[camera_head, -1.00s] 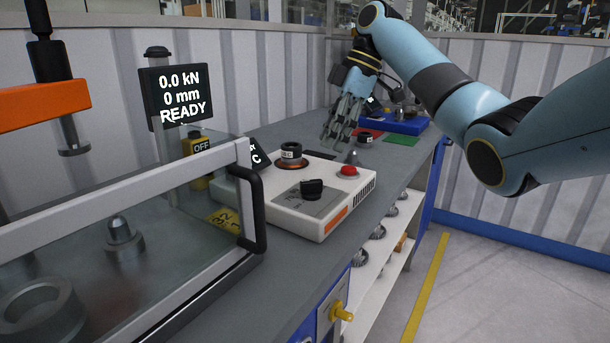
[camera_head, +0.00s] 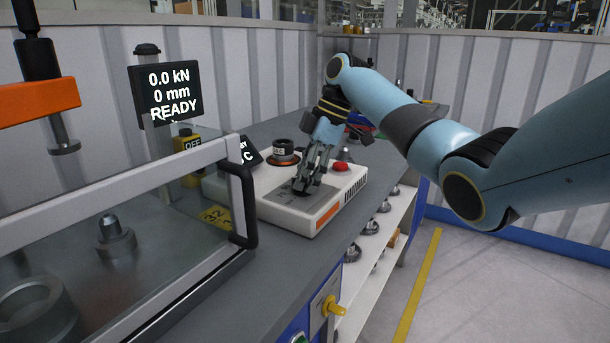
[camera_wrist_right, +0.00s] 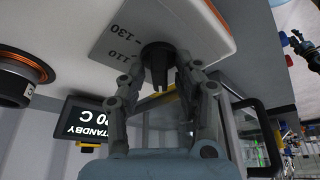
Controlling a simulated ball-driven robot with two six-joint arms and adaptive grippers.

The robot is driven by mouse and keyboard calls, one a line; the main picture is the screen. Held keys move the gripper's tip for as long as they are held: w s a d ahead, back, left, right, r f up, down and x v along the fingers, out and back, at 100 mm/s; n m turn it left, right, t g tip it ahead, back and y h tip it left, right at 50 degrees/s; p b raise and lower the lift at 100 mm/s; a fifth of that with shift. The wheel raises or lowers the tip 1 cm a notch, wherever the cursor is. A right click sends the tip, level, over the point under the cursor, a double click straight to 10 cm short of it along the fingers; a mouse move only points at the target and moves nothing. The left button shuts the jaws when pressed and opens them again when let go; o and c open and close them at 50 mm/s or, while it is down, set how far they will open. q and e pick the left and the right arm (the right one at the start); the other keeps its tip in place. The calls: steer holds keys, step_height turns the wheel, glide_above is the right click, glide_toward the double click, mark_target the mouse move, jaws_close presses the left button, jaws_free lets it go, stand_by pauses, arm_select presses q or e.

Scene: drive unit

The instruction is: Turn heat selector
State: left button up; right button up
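The heat selector is a black knob (camera_wrist_right: 157,60) on the grey plate of a white heater unit (camera_head: 266,213). The wrist view shows the dial marks 110 and 130 beside it. My right gripper (camera_head: 302,186) points down at the selector, and its fingers hide most of the knob in the head view. In the right wrist view the gripper (camera_wrist_right: 160,66) is open, with one finger on either side of the knob. A small gap shows between knob and fingers; contact is unclear. My left gripper is not in view.
A red button (camera_head: 341,166) and a ringed coil part (camera_head: 284,150) sit on the unit's top. A small display (camera_wrist_right: 88,122) reads STANDBY. A press guard with a black handle (camera_head: 243,205) stands close on the left. The bench front edge is clear.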

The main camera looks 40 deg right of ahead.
steer(key=shift+r, duration=0.1)
steer(key=c, duration=0.4)
jaws_close()
steer(key=m+p, duration=0.1)
steer(key=p, duration=0.2)
steer(key=m+t+p, duration=0.1)
steer(key=m+p, duration=0.1)
steer(key=p, duration=0.1)
steer(key=m+h+p, duration=0.1)
steer(key=m+p, duration=0.1)
steer(key=p, duration=0.2)
steer(key=shift+s+a+r+t, duration=0.15)
steer(key=shift+s+r+t, duration=0.1)
steer(key=shift+t, duration=0.15)
steer(key=m+h+p, duration=0.1)
steer(key=m+p, duration=0.3)
steer(key=m+t+h+p, duration=0.1)
steer(key=m+h+p, duration=0.1)
steer(key=m+p, duration=0.2)
steer(key=shift+a+f+m+p, duration=0.2)
steer(key=shift+m+p, duration=0.1)
steer(key=shift+p, duration=0.5)
steer(key=shift+m+h+p, duration=0.4)
steer(key=shift+m+p, duration=0.35)
steer(key=shift+m, duration=0.35)
steer(key=shift+f+m+h+p, duration=0.15)
steer(key=shift+m+h+p, duration=0.3)
steer(key=shift+m, duration=0.55)
